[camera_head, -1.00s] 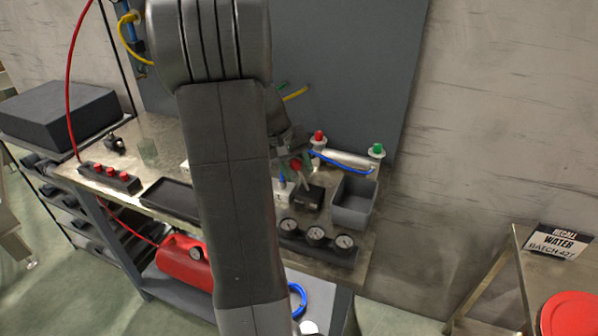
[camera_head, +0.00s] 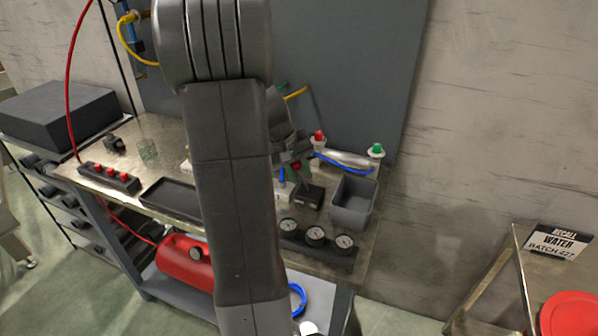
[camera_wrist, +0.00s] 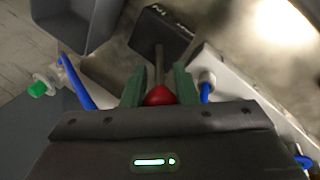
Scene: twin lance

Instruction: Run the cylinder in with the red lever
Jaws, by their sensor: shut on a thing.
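The red lever knob (camera_wrist: 159,96) sits between the green fingertips of my gripper (camera_wrist: 158,88) in the wrist view. My gripper is shut on it. The lever's grey stem runs up from the knob to a black valve block (camera_wrist: 162,34). In the head view my gripper (camera_head: 302,168) is at the lever, partly hidden by my arm; the block (camera_head: 311,196) shows in front. The silver cylinder (camera_head: 345,159) lies behind it, with a red-capped end fitting (camera_head: 319,137) at left and a green-capped one (camera_head: 376,151) at right. A blue hose runs along it. Its rod cannot be made out.
A grey bin (camera_head: 353,203) stands right of the valve block. Three gauges (camera_head: 316,237) sit at the bench front. A black tray (camera_head: 172,198) and a red-buttoned strip (camera_head: 109,177) are at left. My arm hides the bench middle.

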